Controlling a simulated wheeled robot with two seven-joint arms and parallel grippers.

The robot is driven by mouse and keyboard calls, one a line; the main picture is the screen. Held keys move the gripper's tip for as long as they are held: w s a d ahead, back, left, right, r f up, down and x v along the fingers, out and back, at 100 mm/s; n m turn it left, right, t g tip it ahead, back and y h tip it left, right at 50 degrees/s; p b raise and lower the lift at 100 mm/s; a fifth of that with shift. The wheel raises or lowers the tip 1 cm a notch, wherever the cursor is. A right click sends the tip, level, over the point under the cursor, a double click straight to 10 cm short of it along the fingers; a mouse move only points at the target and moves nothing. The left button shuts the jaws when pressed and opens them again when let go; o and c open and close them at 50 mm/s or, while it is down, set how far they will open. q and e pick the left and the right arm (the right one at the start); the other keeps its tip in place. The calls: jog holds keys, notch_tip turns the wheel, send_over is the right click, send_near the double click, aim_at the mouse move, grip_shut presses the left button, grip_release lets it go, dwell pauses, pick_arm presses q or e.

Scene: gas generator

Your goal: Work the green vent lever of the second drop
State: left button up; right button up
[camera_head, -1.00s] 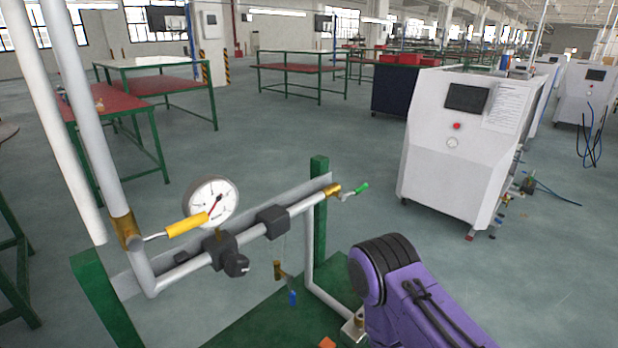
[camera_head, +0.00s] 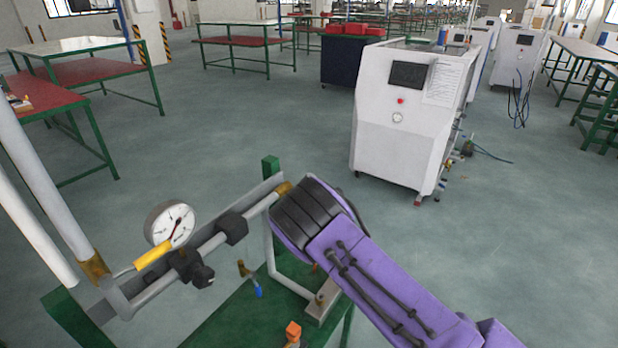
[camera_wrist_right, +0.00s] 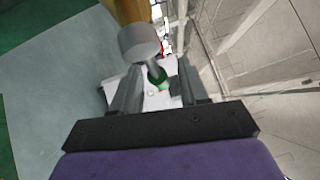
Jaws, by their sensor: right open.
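The green vent lever (camera_wrist_right: 157,80) shows in the right wrist view, below a grey round fitting and a brass body (camera_wrist_right: 127,10). In the head view my purple right arm hides the lever, and only the brass fitting (camera_head: 283,188) at the pipe's right end shows beside it. My right gripper (camera_wrist_right: 158,86) is open, with one finger on each side of the green lever in the picture. I cannot tell how deep the lever sits between them or whether they touch. My left gripper is not in view.
The pipe rig carries a gauge (camera_head: 170,224), a yellow handle (camera_head: 153,256) and a blue-tipped lever (camera_head: 258,291). Its green frame (camera_head: 270,166) stands close to my right arm. A white machine (camera_head: 405,125) stands beyond on open floor.

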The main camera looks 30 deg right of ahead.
jog(key=x, duration=0.3)
jog(key=shift+c, duration=0.2)
grip_shut()
